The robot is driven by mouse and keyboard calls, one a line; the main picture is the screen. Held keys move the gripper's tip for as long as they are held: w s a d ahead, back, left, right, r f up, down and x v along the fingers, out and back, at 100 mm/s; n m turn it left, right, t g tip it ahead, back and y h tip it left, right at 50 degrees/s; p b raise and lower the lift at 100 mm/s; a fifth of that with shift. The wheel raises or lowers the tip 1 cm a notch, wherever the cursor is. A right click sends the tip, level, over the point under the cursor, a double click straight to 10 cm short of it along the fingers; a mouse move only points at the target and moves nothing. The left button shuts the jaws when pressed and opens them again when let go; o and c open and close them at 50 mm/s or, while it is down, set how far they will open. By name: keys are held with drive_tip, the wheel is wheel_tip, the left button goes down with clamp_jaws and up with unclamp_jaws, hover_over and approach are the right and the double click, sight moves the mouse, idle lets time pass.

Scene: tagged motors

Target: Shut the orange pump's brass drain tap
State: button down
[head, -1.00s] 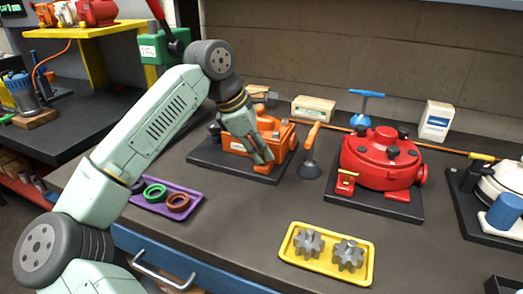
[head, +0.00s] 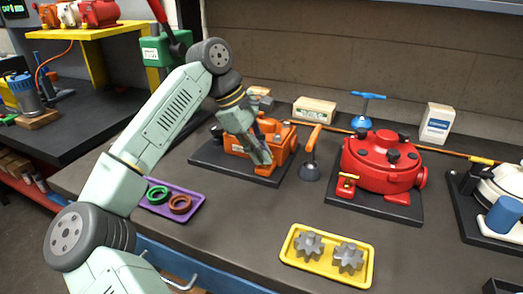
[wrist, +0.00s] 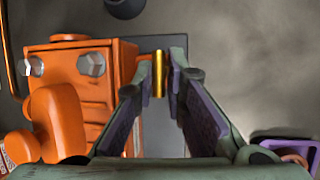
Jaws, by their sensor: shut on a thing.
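The orange pump (head: 284,152) stands on a dark base plate towards the back of the bench, partly hidden behind my gripper (head: 262,163). In the wrist view the pump's orange body (wrist: 75,90) fills the left side, with hex bolts on it. The brass drain tap (wrist: 159,74) shows there as a narrow upright golden strip between my fingertips (wrist: 158,75). My gripper is shut on it, at the pump's right side in that view. In the head view the tap is hidden by my fingers. Its handle's full shape cannot be made out.
A red pump (head: 382,165) with its own brass tap (head: 347,181) stands to the right. A plunger-like tool with an orange handle (head: 311,140) stands between the pumps. A purple tray (head: 190,210) of rings and a yellow tray (head: 325,275) of gears lie nearer.

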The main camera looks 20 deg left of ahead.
drive_tip(key=shift+w+r, duration=0.1)
drive_tip(key=c, duration=1.7)
unclamp_jaws()
drive_tip(key=shift+o, duration=0.2)
drive_tip(key=v, duration=1.2)
